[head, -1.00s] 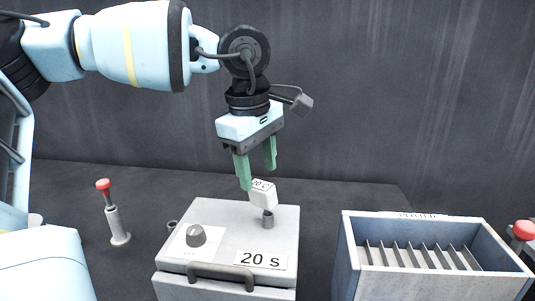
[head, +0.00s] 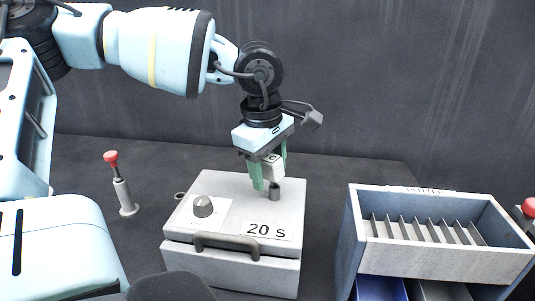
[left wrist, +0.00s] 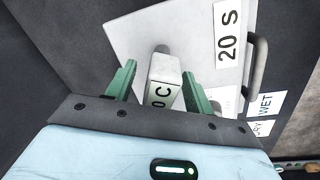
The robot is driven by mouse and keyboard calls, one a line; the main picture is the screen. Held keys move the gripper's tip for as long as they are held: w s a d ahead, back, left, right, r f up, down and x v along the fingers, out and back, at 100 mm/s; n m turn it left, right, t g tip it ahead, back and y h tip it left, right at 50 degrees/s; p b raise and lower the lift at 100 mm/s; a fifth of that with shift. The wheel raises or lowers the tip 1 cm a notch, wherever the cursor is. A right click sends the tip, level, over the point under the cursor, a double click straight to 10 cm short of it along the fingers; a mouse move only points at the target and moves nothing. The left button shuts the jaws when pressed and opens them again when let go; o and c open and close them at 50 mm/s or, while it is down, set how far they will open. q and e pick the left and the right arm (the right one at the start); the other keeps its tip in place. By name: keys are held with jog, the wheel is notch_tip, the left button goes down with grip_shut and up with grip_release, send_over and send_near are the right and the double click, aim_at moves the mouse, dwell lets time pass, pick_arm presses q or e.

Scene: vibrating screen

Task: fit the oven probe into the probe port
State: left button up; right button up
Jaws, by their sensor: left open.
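The oven probe (head: 273,167) has a white block head, marked "20 C" a second ago, and stands above a grey upright cylinder (head: 274,190) on top of the pale oven box (head: 228,187). I cannot tell whether that cylinder is the probe's stem or a socket. A small grey ring (head: 180,196) at the box's left edge may be the probe port. My left gripper (head: 270,170) is open, its green fingers on either side of the probe head. In the left wrist view, the probe head (left wrist: 163,78) lies between the fingers, with visible gaps. My right gripper is out of view.
The oven has a knob (head: 203,206), a "20 S" label (head: 267,231) and a front handle (head: 228,245). A red-topped plunger (head: 122,190) stands left. A slotted grey rack (head: 440,259) stands right, above a blue bin (head: 380,289).

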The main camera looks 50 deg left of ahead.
pick_arm(q)
jog(key=shift+f, duration=0.2)
jog(key=c, duration=1.1)
jog(key=shift+f+g+y, duration=0.1)
jog(key=shift+g+y, duration=0.3)
jog(key=shift+g, duration=0.6)
jog(key=shift+o, duration=0.3)
jog(key=o, duration=1.1)
jog(key=shift+s+a, duration=0.15)
jog(key=shift+s, duration=0.15)
jog(key=shift+c, duration=0.2)
jog(key=shift+w, duration=0.15)
